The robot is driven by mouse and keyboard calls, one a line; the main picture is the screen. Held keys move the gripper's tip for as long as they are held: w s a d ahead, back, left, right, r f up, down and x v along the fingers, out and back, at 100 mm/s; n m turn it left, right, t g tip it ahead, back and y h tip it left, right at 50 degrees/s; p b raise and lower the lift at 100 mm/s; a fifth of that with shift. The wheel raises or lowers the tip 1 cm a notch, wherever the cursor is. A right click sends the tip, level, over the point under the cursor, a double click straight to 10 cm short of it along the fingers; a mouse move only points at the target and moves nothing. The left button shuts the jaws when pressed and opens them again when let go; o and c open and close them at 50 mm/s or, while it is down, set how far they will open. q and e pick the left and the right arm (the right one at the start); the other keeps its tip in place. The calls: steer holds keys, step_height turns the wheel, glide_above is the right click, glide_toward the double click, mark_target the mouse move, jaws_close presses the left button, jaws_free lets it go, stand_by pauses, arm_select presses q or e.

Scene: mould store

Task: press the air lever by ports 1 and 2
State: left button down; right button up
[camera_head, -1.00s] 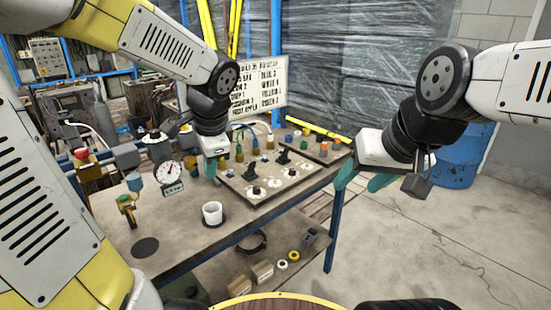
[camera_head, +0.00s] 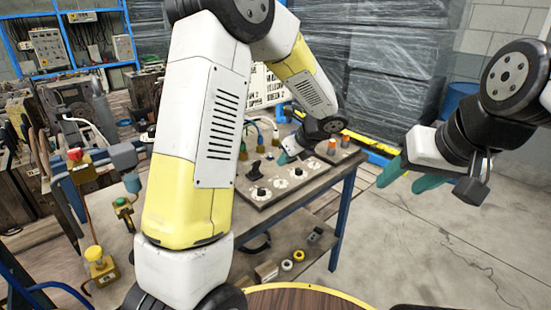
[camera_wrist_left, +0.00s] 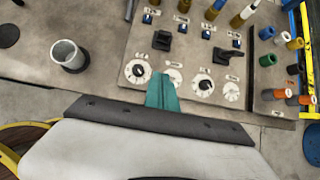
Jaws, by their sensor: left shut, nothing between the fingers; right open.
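Two black levers stand on the port panel (camera_wrist_left: 182,80) in the left wrist view: a left lever (camera_wrist_left: 163,42) and a right lever (camera_wrist_left: 226,57). Their labels are too small to read, so I cannot tell which ports each is by. One lever (camera_head: 255,171) also shows in the head view. My left gripper (camera_wrist_left: 162,74), with teal fingers, is shut and empty. In the left wrist view its tips lie just below the left lever; contact cannot be told. In the head view the left gripper (camera_head: 284,158) is over the panel. My right gripper (camera_head: 407,177) is open, right of the table.
Two black knobs on white dials, a left knob (camera_wrist_left: 138,71) and a right knob (camera_wrist_left: 205,86), flank the fingers. A white cup (camera_wrist_left: 68,56) stands left of the panel. Colored plugs (camera_wrist_left: 280,58) stand at right. My left arm hides much of the table in the head view.

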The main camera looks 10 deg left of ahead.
mark_target(256, 168)
arm_select(q)
steer(key=shift+a, duration=0.1)
steer(key=x, duration=1)
steer(key=shift+w+a+f, duration=0.1)
steer(key=shift+w+a, duration=0.05)
steer(key=shift+w+a+r, duration=0.65)
steer(key=shift+a+r, duration=0.05)
steer(key=shift+a, duration=0.15)
steer(key=shift+w+a+r, duration=0.25)
steer(key=shift+w+a, duration=0.1)
steer(key=shift+a, duration=0.05)
steer(key=shift+a+r, duration=0.1)
